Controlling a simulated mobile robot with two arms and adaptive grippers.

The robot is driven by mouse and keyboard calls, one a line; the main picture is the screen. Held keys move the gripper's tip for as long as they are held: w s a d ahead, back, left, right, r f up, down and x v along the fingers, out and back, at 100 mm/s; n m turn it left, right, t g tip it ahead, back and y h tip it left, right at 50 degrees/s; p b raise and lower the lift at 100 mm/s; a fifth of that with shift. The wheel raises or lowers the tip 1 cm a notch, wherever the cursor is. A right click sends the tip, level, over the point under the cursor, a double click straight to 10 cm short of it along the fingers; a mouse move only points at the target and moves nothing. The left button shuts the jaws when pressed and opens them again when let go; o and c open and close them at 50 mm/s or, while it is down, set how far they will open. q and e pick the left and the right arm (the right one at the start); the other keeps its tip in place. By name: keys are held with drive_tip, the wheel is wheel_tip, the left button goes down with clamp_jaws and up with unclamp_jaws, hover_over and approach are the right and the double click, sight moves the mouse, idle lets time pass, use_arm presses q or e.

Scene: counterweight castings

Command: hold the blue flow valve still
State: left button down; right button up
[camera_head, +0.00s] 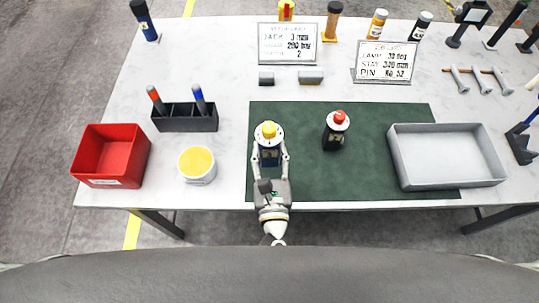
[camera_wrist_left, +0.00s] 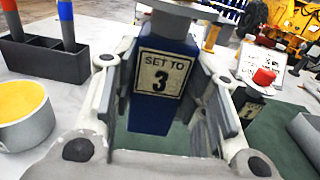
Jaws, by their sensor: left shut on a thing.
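The blue flow valve (camera_head: 268,157) stands upright on the dark green mat (camera_head: 385,130), with a yellow knob on a white dial on top. In the left wrist view the valve's blue body (camera_wrist_left: 155,112) carries a label reading "SET TO 3"; its top is cut off there. My left gripper (camera_head: 270,160) is shut on the valve, one finger on each side. A black valve (camera_head: 335,138) with a red knob stands apart to the right on the mat; it also shows in the left wrist view (camera_wrist_left: 248,102). My right gripper is not in view.
A red bin (camera_head: 120,155), a black pen holder (camera_head: 185,122) and a yellow-topped tub (camera_head: 197,170) stand left of the mat. A grey tray (camera_head: 450,183) overlaps its right side. Two sign cards (camera_head: 288,42) (camera_head: 385,62) and several bottles stand at the back.

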use_arm(q)
drive_tip(key=shift+w+f+b, duration=1.25)
drive_tip(key=shift+w+f, duration=0.05)
drive_tip(key=shift+w, duration=0.45)
drive_tip(key=shift+w+f+b, duration=1.3)
drive_tip(key=shift+w+f, duration=0.05)
drive_tip(key=shift+w, duration=0.35)
drive_tip(key=shift+w+f+b, duration=1.25)
drive_tip(key=shift+w+f, duration=0.05)
drive_tip(key=shift+w, duration=0.45)
drive_tip(key=shift+f+b, duration=0.65)
drive_tip(key=shift+f, duration=0.15)
drive_tip(key=shift+f, duration=0.2)
drive_tip(key=shift+s+f, duration=0.15)
drive_tip(key=shift+f, duration=0.05)
drive_tip(key=c, duration=1.6)
unclamp_jaws()
drive_tip(key=shift+f, duration=0.1)
clamp_jaws()
